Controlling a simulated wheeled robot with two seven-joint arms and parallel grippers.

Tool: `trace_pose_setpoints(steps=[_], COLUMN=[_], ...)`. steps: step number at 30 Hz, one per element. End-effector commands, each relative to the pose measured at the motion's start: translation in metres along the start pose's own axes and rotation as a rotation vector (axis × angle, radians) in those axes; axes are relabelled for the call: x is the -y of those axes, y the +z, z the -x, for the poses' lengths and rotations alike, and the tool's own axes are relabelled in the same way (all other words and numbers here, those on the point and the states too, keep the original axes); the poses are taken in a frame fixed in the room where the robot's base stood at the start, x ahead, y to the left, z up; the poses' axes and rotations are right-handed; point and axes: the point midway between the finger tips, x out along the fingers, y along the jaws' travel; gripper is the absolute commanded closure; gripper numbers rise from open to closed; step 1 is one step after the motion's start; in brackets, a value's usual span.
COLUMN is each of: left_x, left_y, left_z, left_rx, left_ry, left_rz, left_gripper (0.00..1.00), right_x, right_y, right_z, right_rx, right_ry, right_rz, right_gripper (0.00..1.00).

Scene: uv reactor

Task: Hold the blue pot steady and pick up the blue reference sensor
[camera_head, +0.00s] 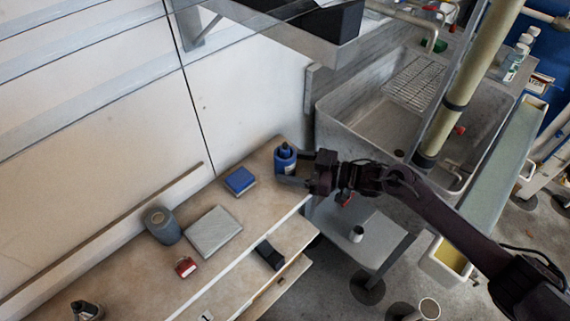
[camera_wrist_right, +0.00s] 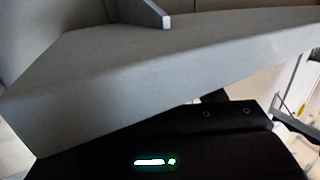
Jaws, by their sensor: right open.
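A blue pot (camera_head: 285,159) with a dark top stands upright at the far right end of the wooden bench. My right gripper (camera_head: 296,169) comes in from the right at the pot, its open fingers on either side of it. I cannot tell whether they touch it. A blue box-like block (camera_head: 240,181) lies on the bench left of the pot. I cannot tell whether it is the blue reference sensor; no other piece is clearly that sensor. The right wrist view shows a large grey surface close up and no clear pot. My left gripper is not in view.
On the bench (camera_head: 150,280) are a grey flat plate (camera_head: 214,232), a grey cylinder (camera_head: 162,225) and a small red item (camera_head: 186,267). A black item (camera_head: 270,254) lies below the bench's front edge. A sink (camera_head: 375,125) and a pale pipe (camera_head: 462,90) stand right.

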Motion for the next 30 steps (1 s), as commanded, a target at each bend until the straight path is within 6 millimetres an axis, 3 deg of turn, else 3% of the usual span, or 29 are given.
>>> trace_pose_setpoints(steps=[13,19,25,28,30], left_x=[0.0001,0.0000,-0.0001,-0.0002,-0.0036], left_y=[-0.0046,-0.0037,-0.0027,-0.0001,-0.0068], left_z=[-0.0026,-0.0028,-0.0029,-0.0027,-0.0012], left_rx=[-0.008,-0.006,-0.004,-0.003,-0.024], left_ry=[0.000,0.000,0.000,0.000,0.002], left_rz=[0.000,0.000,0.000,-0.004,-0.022], left_gripper=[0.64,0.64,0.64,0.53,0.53], right_x=[-0.0002,-0.0001,-0.0002,-0.0002,-0.0002], right_y=[-0.0003,-0.0003,-0.0001,-0.0001,-0.0001], right_z=[-0.0078,-0.0076,-0.0075,-0.0074,-0.0074], right_rx=[0.000,0.000,0.001,0.001,0.001], right_ry=[0.000,0.000,0.000,0.000,0.000], right_rz=[0.000,0.000,0.000,0.000,0.000], right_gripper=[0.37,0.63,0.64,0.64,0.64])
